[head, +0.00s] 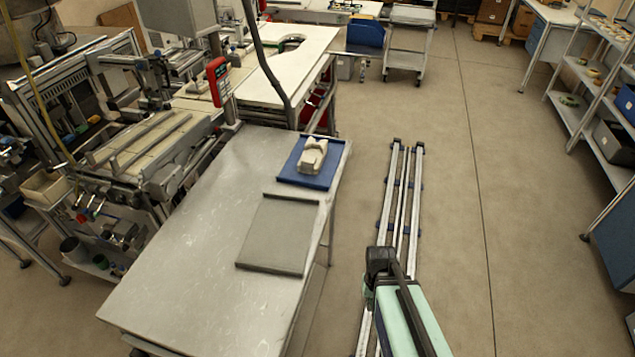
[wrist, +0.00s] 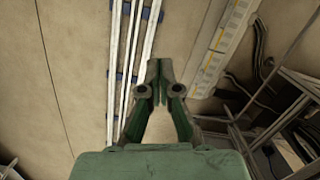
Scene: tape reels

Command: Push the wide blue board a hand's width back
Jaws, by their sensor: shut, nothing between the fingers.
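The blue board (head: 288,177) lies flat near the far right end of the grey metal table (head: 185,240). A pale, lumpy object (head: 312,155) sits on top of it and hides part of its surface. My gripper (wrist: 160,68) shows in the wrist view with its fingertips together and nothing between them. It is over the floor beside the rail, apart from the board. The board is not clearly seen in the wrist view. I cannot make out the fingertips in the head view.
A grey flat panel (head: 277,236) lies on the table just in front of the blue board. My rail runs along the floor right of the table. Open floor (head: 540,250) lies further right.

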